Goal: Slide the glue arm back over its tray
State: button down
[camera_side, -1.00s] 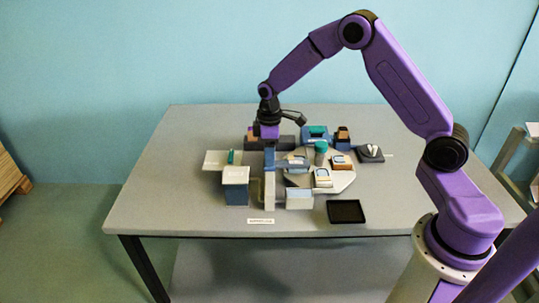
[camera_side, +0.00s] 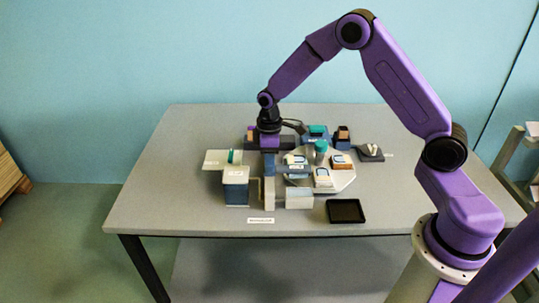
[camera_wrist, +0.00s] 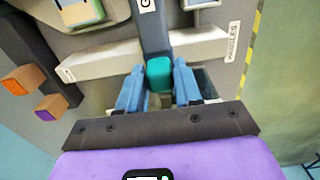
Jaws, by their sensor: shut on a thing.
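In the wrist view my gripper (camera_wrist: 158,82) has its two blue fingers shut on a teal knob (camera_wrist: 160,74). The knob sits at the near end of a dark blue-grey bar (camera_wrist: 153,32), which I take to be the glue arm. The bar runs away from my fingers across a pale beam. In the side view my gripper (camera_side: 269,158) is low among the parts at the middle of the table, and the knob is hidden there. I cannot tell for certain which part is the glue tray.
A blue box with a pale top (camera_side: 236,184) stands left of my gripper. A round grey platform (camera_side: 341,182) with several small items lies to the right. A black tray (camera_side: 346,211) is near the front edge. The table's left side is free.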

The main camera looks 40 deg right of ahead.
jog(key=s+a, duration=0.4)
jog(key=shift+s+a, duration=0.3)
jog(key=shift+a, duration=0.1)
jog(key=c, duration=0.8)
grip_release()
jog(key=shift+s, duration=0.1)
jog(key=shift+c, duration=0.2)
jog(key=shift+r, duration=0.2)
notch_tip(320, 180, up, 17)
